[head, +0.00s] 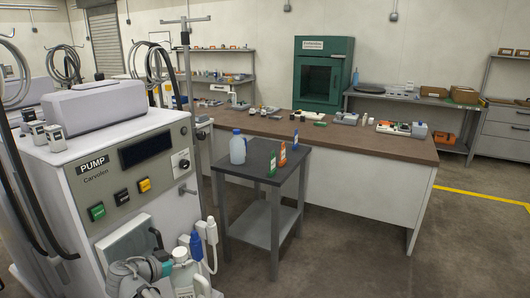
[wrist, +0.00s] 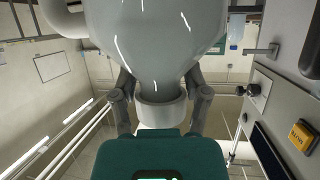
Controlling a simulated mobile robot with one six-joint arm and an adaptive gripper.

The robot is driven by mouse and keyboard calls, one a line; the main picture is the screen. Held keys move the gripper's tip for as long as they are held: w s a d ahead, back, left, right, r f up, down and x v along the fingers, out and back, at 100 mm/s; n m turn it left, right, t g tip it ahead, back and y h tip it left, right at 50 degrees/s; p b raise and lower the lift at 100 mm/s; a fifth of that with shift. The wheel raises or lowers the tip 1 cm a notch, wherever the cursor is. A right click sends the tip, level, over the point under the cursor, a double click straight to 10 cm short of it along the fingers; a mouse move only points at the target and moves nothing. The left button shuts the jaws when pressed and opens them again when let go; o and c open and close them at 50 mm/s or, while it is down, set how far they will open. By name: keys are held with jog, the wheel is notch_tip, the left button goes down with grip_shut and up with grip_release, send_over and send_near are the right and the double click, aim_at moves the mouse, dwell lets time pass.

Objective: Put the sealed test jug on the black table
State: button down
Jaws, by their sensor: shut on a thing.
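My gripper (head: 160,268), grey with a teal part, is at the bottom of the head view, in front of the pump machine. It is shut on the neck of a white jug (head: 186,277); the jug's label is cut off by the frame edge. In the wrist view my gripper's fingers (wrist: 160,105) close from both sides on the neck, and the jug's large pale body (wrist: 155,35) fills the top. The small black table (head: 235,160) stands to the right and further back. A blue-capped translucent jug (head: 238,150) stands upright on it, with green (head: 272,163) and orange-labelled (head: 283,155) items.
The pump machine (head: 120,190) stands close on the left, with blue and white connectors (head: 197,243) hanging beside the held jug. A long brown-topped bench (head: 350,140) runs behind the black table. Open floor lies right.

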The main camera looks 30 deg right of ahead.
notch_tip(320, 180, up, 15)
jog(key=p, duration=1.4)
jog(key=shift+r, duration=0.15)
jog(key=shift+s, duration=0.1)
